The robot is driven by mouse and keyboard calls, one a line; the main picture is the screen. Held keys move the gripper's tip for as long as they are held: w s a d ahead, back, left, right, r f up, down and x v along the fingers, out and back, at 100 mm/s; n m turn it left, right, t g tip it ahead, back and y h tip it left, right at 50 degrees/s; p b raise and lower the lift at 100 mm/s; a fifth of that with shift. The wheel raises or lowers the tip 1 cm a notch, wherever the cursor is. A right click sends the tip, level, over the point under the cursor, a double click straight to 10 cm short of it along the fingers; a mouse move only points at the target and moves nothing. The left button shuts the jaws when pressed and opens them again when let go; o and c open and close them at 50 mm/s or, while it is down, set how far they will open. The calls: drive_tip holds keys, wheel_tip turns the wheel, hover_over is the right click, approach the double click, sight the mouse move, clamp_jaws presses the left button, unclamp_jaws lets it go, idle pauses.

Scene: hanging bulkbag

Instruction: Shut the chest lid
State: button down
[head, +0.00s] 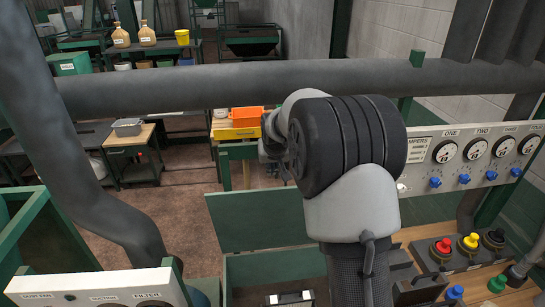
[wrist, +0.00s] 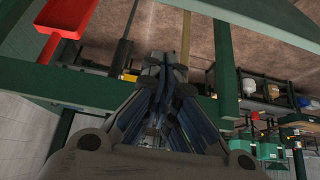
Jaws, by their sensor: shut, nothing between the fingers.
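The green chest (head: 275,267) stands at the bottom middle of the head view, and its near part is cut off by the frame. Its flat green lid (head: 250,218) is open, raised at the far side of the box. My gripper (head: 270,155) is above and beyond the lid in the head view, partly hidden behind my own wrist. In the wrist view my gripper (wrist: 165,75) is shut with nothing in it. I cannot tell any contact with the lid. A dark object with a light front (head: 290,298) shows inside the chest opening.
A thick grey pipe (head: 200,88) crosses the head view, and another bends down on the left. A gauge panel (head: 470,155) and coloured buttons (head: 470,243) are on the right. Orange and yellow bins (head: 245,117) stand behind. A red scoop-like thing (wrist: 62,25) shows in the wrist view.

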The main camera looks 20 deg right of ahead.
drive_tip(key=s, duration=0.1)
drive_tip(key=s+f, duration=0.1)
drive_tip(key=s, duration=0.1)
drive_tip(key=shift+a+f+p, duration=0.15)
drive_tip(key=shift+a+p, duration=0.2)
drive_tip(key=shift+a, duration=0.05)
drive_tip(key=shift+s, duration=0.25)
drive_tip(key=shift+w+f, duration=0.15)
drive_tip(key=shift+f, duration=0.05)
